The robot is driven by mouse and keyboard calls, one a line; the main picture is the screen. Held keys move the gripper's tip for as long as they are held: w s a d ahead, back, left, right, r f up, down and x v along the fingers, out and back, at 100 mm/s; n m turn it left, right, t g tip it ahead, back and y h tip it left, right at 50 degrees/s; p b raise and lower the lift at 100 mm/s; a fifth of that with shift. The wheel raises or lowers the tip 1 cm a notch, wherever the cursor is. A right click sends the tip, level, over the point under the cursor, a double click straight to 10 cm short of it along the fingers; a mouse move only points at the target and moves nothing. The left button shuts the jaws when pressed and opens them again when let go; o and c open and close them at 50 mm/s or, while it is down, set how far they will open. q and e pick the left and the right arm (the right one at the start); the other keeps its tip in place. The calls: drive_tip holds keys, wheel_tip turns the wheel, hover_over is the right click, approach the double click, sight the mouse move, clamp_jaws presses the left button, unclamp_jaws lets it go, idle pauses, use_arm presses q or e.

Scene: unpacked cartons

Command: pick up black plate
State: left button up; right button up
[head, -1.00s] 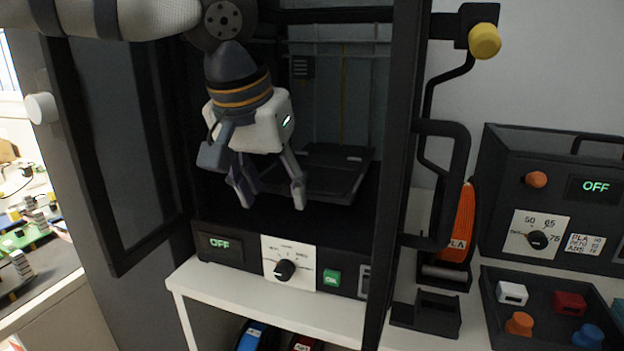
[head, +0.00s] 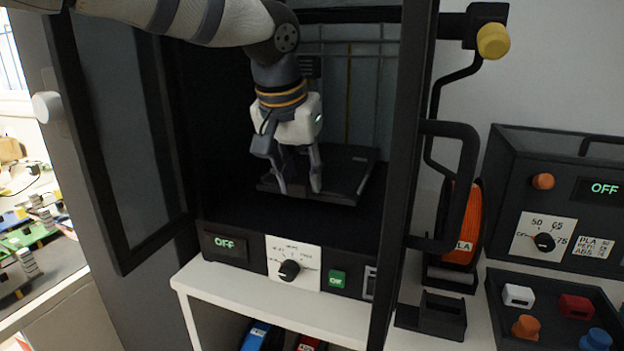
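The black plate (head: 345,178) lies flat inside the open dark printer cabinet, in the head view. My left gripper (head: 299,188) points down inside the cabinet, over the left part of the plate. Its two fingers are apart with a gap between them, and nothing shows between them. I cannot tell whether the fingertips touch the plate. The gripper hides part of the plate's back left. My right gripper is not in view.
The cabinet's glass door (head: 115,140) stands open at left. A dark frame post (head: 405,170) and black handle (head: 465,190) bound the right side. An orange spool (head: 462,225), a dryer box (head: 560,190) and a parts tray (head: 550,310) stand further right.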

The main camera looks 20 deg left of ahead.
use_arm(q)
clamp_jaws()
drive_tip(key=shift+r, duration=0.1)
drive_tip(key=shift+s+r, duration=0.15)
drive_tip(key=shift+r, duration=0.05)
drive_tip(key=s+d, duration=0.1)
drive_tip(key=s, duration=1.6)
drive_tip(key=shift+s, duration=0.4)
drive_tip(key=shift+r, duration=0.1)
drive_tip(key=shift+r, duration=1.15)
